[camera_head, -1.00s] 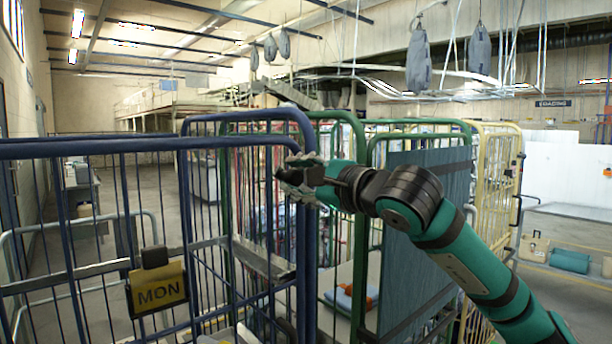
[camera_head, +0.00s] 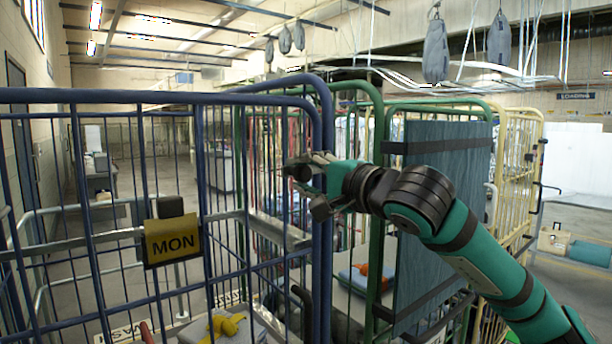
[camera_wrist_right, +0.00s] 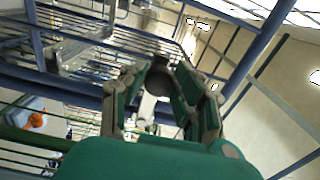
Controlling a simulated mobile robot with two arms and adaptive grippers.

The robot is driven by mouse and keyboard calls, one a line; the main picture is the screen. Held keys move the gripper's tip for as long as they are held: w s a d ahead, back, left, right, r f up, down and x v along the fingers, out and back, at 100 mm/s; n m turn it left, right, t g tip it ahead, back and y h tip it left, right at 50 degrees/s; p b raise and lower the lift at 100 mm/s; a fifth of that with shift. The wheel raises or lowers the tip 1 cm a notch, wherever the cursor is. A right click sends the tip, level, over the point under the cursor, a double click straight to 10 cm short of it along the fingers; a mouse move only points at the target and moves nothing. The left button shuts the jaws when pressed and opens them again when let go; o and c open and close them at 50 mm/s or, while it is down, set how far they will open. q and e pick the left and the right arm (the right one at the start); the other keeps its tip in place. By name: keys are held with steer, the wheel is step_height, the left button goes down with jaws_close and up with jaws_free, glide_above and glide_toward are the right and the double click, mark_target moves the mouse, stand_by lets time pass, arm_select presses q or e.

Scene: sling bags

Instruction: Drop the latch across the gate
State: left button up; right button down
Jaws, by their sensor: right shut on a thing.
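A blue barred gate (camera_head: 120,98) with a yellow MON sign (camera_head: 172,240) fills the left of the head view. My right gripper (camera_head: 306,186) is at the upright blue post at the gate's right edge, below the top rail. In the right wrist view, its fingers (camera_wrist_right: 160,90) are closed around a dark round knob (camera_wrist_right: 158,78), which looks like part of the latch. The rest of the latch is hard to make out, and the fingers hide much of it. My left gripper is not in view.
Blue and green barred cages stand close behind the gate, one with a dark teal cloth panel (camera_head: 440,215). A yellow cage (camera_head: 520,170) stands to the right. Grey bags (camera_head: 436,50) hang overhead. Yellow and orange items lie low inside the cages.

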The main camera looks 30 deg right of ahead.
steer(key=shift+f, duration=0.2)
steer(key=c, duration=1)
jaws_free()
steer(key=s, duration=1.2)
steer(key=shift+d, duration=0.45)
